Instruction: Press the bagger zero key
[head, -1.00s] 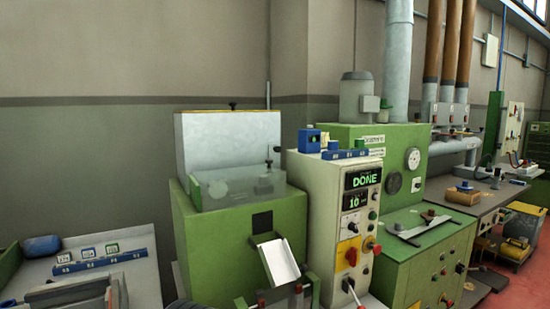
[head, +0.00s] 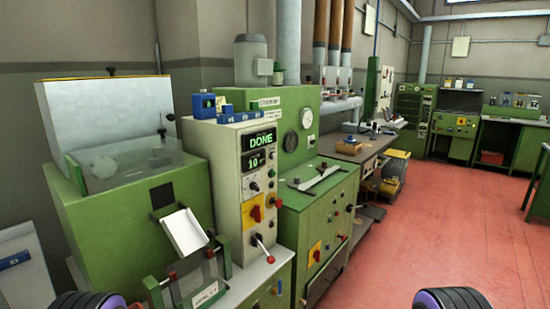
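The cream control cabinet (head: 230,190) stands left of centre in the head view. Its upper green display (head: 260,140) reads DONE. The smaller display (head: 258,159) below it reads about 10. Small knobs and buttons (head: 254,185) sit under the displays, with a red switch on a yellow plate (head: 254,211) lower down. I cannot tell which control is the zero key; the labels are too small to read. Neither gripper shows; only dark rounded parts of my arms show at the bottom edge.
A green hopper machine (head: 130,215) with a white chute (head: 184,231) stands left of the cabinet. A red-knobbed lever (head: 265,251) juts out in front. A green machine (head: 320,215) stands to the right. The red floor (head: 440,220) at right is clear.

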